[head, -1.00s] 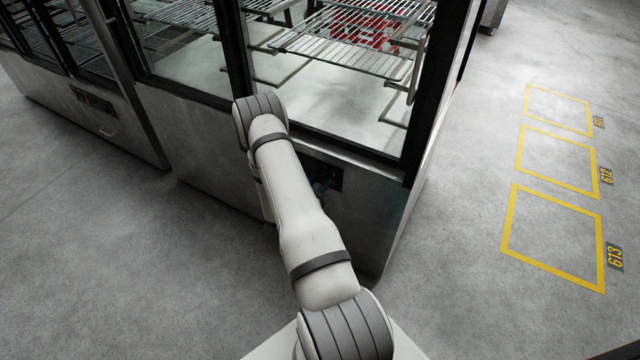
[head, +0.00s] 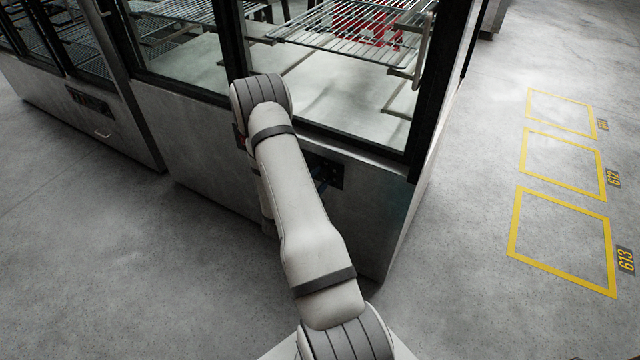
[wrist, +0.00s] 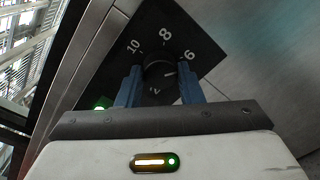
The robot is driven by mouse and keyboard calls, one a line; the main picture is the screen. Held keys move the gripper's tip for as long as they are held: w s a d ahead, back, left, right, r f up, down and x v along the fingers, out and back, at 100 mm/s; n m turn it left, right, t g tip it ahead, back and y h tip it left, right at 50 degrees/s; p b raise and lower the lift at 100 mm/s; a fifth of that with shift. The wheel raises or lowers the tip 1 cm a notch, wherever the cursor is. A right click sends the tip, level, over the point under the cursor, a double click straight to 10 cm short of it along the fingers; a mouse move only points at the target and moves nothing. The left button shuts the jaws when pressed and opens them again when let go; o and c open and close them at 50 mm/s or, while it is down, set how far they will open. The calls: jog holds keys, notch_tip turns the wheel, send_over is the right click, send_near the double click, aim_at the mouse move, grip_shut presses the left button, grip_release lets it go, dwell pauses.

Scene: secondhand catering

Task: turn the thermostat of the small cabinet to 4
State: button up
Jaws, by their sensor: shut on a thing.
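The small cabinet (head: 350,215) is a glass-fronted metal unit with a black control panel (head: 334,172) low on its front. In the wrist view, the thermostat's black dial plate (wrist: 205,42) shows 10, 8, 6 and, partly visible below, what looks like 2. My gripper (wrist: 160,80) has its blue fingers closed on the sides of the round thermostat knob (wrist: 158,68). The knob's pale mark points right, slightly below the 6. The right finger covers the dial there, so no 4 shows. In the head view, my arm hides most of the gripper.
A green light (wrist: 101,103) glows left of the knob. A longer glass-fronted cabinet (head: 110,125) stands to the left. Wire shelves (head: 345,28) show behind the glass. The floor on the right, with yellow marked squares (head: 563,240), is clear.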

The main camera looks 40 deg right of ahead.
jog(key=m+b, duration=0.6)
jog(key=shift+a+f+t+b, duration=0.1)
jog(key=shift+f+t+b, duration=0.2)
jog(key=shift+b, duration=0.05)
jog(key=m+b, duration=0.3)
jog(key=b, duration=0.1)
jog(key=shift+r+b, duration=0.1)
jog(key=shift+b, duration=0.2)
jog(key=shift+r+m+t+b, duration=0.1)
jog(key=shift+m+t+b, duration=0.2)
jog(key=shift+m+b, duration=0.3)
jog(key=shift+r, duration=0.1)
jog(key=o, duration=1)
jog(key=shift+c, duration=0.2)
jog(key=p+v, duration=0.1)
jog(key=v, duration=0.6)
jog(key=shift+a, duration=0.3)
jog(key=shift+s+r, duration=0.15)
